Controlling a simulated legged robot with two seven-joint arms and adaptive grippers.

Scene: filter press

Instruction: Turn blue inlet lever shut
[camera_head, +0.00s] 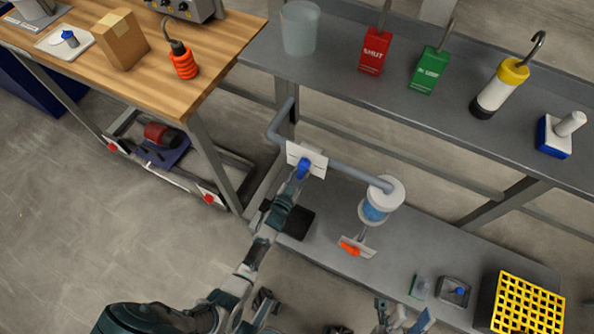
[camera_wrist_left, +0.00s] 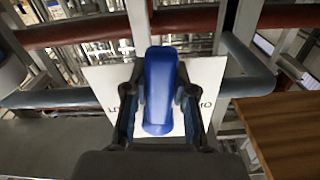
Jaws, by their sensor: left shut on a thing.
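The blue inlet lever (camera_head: 304,168) sits in front of a white label plate (camera_head: 317,163) on the grey pipe. My left gripper (camera_head: 300,176) reaches it from below and is shut on it. In the left wrist view the lever (camera_wrist_left: 159,90) stands upright in the picture between the two fingers of the left gripper (camera_wrist_left: 158,100). The plate (camera_wrist_left: 205,75) behind it carries dark letters, mostly hidden by the fingers. My right gripper (camera_head: 402,318) is at the bottom edge of the head view, its fingers apart, with nothing seen between them.
The pipe (camera_head: 350,172) runs right to a filter housing (camera_head: 374,208) with a blue band. An orange lever (camera_head: 350,248) is below it. A yellow grate (camera_head: 527,304) lies at lower right.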

